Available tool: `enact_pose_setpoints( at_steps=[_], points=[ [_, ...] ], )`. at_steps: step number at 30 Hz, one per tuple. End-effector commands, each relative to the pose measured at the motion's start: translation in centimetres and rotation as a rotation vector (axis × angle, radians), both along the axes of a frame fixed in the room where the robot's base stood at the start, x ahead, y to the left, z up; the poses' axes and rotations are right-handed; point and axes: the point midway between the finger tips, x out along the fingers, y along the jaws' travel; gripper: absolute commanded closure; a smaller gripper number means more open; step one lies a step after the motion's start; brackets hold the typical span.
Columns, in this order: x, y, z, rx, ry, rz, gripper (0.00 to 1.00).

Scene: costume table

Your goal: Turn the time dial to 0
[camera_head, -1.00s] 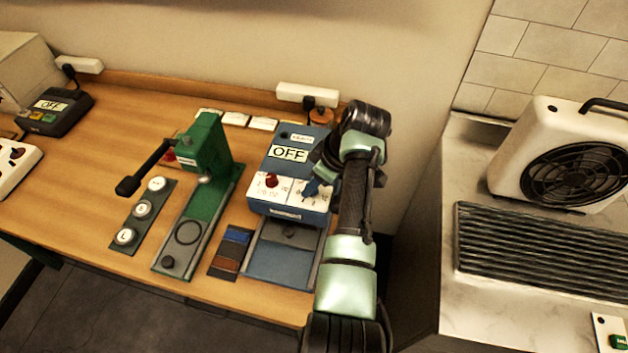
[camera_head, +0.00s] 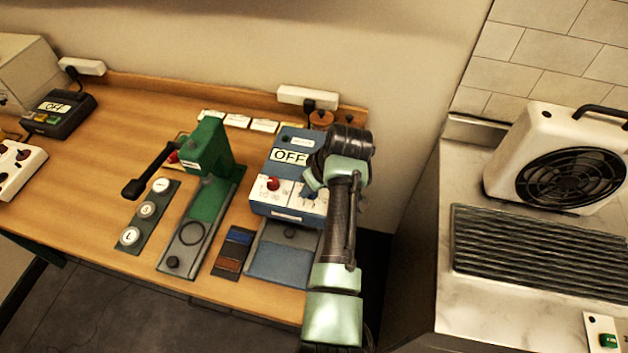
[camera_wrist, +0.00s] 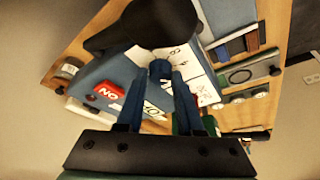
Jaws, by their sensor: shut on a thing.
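The blue heat-press-like machine (camera_head: 285,212) has an "OFF" display (camera_head: 289,156) and a white front panel with a red knob (camera_head: 273,183) on the left. The blue time dial (camera_wrist: 160,69) is on the right of that panel, with printed numbers around it. My gripper (camera_wrist: 160,78) is shut on the time dial, one blue finger on each side of it. In the head view my wrist and fingers cover most of the dial, and its pointer reading cannot be made out.
A red "ON" switch (camera_wrist: 108,91) sits near the fingers in the wrist view. A green lever press (camera_head: 208,150) stands left of the machine. Colour swatches (camera_head: 233,251) lie between them. A white fan heater (camera_head: 555,155) stands on the right counter.

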Motion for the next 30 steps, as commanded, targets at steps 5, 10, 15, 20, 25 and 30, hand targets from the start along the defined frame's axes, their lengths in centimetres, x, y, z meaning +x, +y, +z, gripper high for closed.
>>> enact_pose_setpoints(
  at_steps=[5, 10, 15, 20, 25, 30],
  points=[
    [-0.05, 0.21, 0.29, -0.001, -0.002, -0.155, 1.00],
    [-0.03, 0.25, 0.27, -0.002, -0.003, -0.285, 1.00],
    [-0.01, 0.28, 0.24, -0.001, -0.004, -0.386, 1.00],
    [0.02, 0.31, 0.22, 0.000, -0.004, -0.449, 1.00],
    [0.03, 0.33, 0.20, 0.000, -0.004, -0.484, 1.00],
    [0.04, 0.30, 0.18, 0.000, -0.004, -0.494, 1.00]
  ],
)
